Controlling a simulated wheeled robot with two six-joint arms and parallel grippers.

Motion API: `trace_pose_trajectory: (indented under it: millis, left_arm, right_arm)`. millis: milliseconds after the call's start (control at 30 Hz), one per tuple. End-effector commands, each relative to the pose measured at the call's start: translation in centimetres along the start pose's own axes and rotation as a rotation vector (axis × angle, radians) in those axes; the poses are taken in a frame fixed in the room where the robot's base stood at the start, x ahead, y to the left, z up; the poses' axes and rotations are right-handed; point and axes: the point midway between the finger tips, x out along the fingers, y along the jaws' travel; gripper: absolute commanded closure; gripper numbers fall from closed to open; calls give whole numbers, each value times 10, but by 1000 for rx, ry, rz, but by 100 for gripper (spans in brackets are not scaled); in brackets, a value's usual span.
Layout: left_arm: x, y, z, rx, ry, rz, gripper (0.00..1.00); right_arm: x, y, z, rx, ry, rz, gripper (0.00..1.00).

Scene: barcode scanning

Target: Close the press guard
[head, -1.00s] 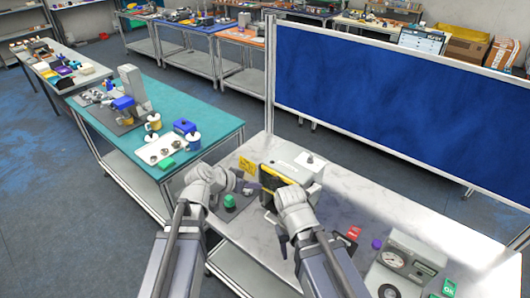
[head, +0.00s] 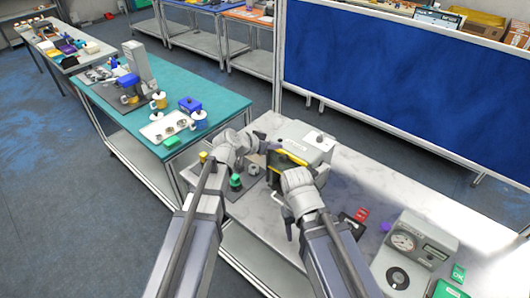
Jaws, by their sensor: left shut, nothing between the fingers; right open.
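The press (head: 313,143) is a light grey box-shaped machine on the white table. Its dark guard with a yellow edge (head: 293,157) is on the side facing me, partly hidden behind my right wrist. I cannot tell how far the guard is closed. My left gripper (head: 266,147) is shut and empty, close to the left end of the guard; I cannot tell whether it touches. My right gripper (head: 289,226) is open and points down in front of the press, over the table's near edge.
A green button (head: 236,181) stands below my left wrist. A gauge device (head: 411,243), a red block (head: 361,214) and a purple knob (head: 386,226) are to the right. A teal table (head: 110,108) is at left, a blue panel (head: 390,75) behind.

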Motion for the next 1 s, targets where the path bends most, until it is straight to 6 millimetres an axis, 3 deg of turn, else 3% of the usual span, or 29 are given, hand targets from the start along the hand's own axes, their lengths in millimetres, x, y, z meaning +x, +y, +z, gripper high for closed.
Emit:
trace_pose_trajectory:
  millis: [33, 300, 1000]
  left_arm:
    - [8, -1, 11, 0, 0, 0, 100]
    - [22, -1, 26, 0, -1, -1, 100]
    - [29, -1, 34, 0, -1, -1, 100]
  right_arm:
    - [13, -1, -1, 1, 1, 0, 50]
    - [33, -3, -2, 3, 2, 0, 50]
    - [44, -4, -3, 3, 2, 0, 50]
